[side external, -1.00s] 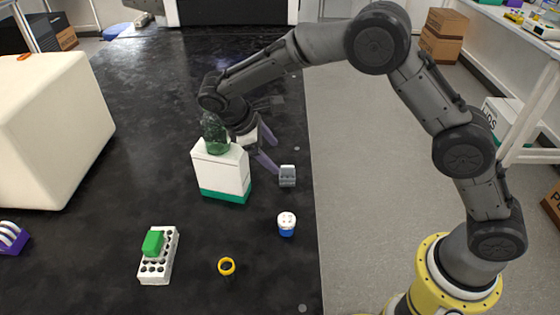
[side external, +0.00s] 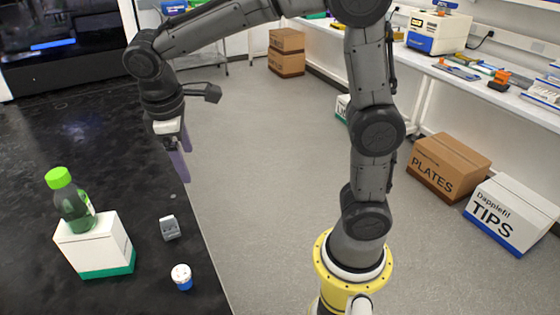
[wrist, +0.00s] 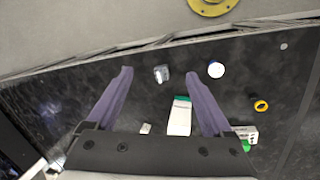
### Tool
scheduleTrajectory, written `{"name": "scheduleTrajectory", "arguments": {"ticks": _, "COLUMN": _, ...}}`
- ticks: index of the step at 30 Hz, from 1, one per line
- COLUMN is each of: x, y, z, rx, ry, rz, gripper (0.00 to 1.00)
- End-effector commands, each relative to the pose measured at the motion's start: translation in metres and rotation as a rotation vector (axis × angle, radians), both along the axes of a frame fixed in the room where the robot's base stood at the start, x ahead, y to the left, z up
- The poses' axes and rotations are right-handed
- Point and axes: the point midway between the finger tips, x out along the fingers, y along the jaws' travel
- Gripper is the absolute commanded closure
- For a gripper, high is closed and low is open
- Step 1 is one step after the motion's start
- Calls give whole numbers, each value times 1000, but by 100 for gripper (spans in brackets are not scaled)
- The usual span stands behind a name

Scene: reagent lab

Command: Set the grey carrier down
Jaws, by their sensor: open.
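The small grey carrier (side external: 170,228) stands on the black bench near its right edge, to the right of the white box with the green base. In the wrist view the carrier (wrist: 161,74) appears between my two purple fingertips, well below them. My gripper (side external: 187,165) is raised above the bench, open and empty, and apart from the carrier. The fingers also show spread in the wrist view (wrist: 158,73).
A green-capped bottle (side external: 72,199) stands on or behind the white box (side external: 95,245). A white-topped blue pot (side external: 181,276) is in front of the carrier. The bench edge drops to the floor.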

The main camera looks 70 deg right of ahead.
Motion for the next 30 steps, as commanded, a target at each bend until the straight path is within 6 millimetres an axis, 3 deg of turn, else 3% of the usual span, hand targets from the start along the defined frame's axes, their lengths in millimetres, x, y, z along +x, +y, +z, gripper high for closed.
{"name": "scheduleTrajectory", "arguments": {"ticks": 1, "x": -19, "y": -8, "z": 10, "rx": 32, "ry": -43, "rz": -37, "gripper": 15}}
{"name": "scheduleTrajectory", "arguments": {"ticks": 6, "x": -74, "y": -24, "z": 25, "rx": 136, "ry": -171, "rz": -152, "gripper": 15}}
{"name": "scheduleTrajectory", "arguments": {"ticks": 15, "x": -160, "y": -36, "z": 17, "rx": 291, "ry": -386, "rz": -338, "gripper": 15}}
{"name": "scheduleTrajectory", "arguments": {"ticks": 21, "x": -184, "y": -36, "z": 6, "rx": 341, "ry": -460, "rz": -399, "gripper": 15}}
{"name": "scheduleTrajectory", "arguments": {"ticks": 30, "x": -187, "y": -36, "z": 4, "rx": 349, "ry": -471, "rz": -410, "gripper": 15}}
